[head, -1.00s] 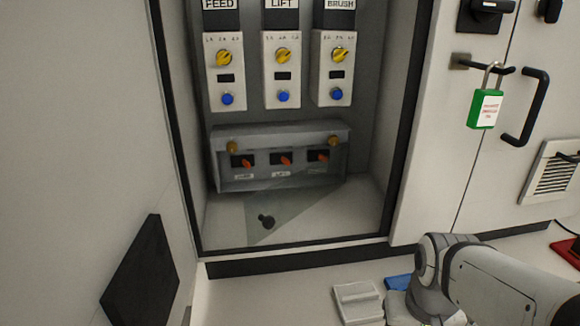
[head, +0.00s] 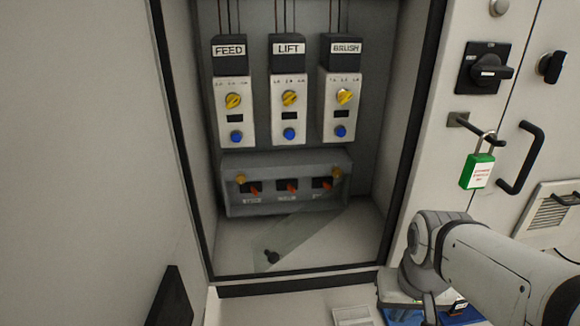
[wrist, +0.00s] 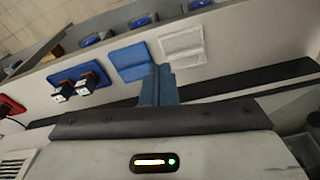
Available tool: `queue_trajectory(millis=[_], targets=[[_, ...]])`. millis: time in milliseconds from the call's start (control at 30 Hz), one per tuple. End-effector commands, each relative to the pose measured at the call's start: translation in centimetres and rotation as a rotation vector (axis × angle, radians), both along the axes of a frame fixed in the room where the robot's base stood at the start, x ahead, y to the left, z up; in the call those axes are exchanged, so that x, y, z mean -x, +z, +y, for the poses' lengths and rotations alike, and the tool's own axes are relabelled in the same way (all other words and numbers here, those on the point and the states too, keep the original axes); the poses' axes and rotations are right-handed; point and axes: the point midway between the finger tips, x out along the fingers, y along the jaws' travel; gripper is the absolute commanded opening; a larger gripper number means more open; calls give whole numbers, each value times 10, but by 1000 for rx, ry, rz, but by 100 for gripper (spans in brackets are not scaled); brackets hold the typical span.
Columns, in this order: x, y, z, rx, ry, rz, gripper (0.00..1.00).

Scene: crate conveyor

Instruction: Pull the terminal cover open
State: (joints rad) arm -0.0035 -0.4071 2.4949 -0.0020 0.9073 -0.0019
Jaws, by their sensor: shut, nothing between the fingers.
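The terminal box (head: 285,204) is a grey housing low in the open cabinet, with orange levers and two brass knobs on its front. A clear panel (head: 305,237), apparently the terminal cover, slants from below the box towards the cabinet's front. A dark knob (head: 271,257) sits at its near end. The panel's edges are faint, so its exact angle is hard to tell. My gripper (wrist: 158,85) is shut and empty in the wrist view, pointing over the shelf of trays. It is away from the panel, outside the cabinet at the lower right.
Several switch units (head: 289,108) hang above the box. The cabinet frame (head: 400,150) borders the opening at right. A green padlock (head: 477,171) hangs by a black handle (head: 521,160). The wrist view shows a blue tray (wrist: 72,75) with black blocks, an empty blue tray (wrist: 130,60) and a white tray (wrist: 182,45).

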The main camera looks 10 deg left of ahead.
Motion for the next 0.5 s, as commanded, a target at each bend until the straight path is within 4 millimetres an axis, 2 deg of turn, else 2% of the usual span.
queue_trajectory(millis=[33, 100, 367, 500], targets=[[-1, 38, 1, -1, 3, -4, 0], [-3, 63, 2, -1, 9, -9, 0], [-24, 142, 21, 4, 67, 0, 0], [-56, 179, 45, 15, 174, 43, 0]])
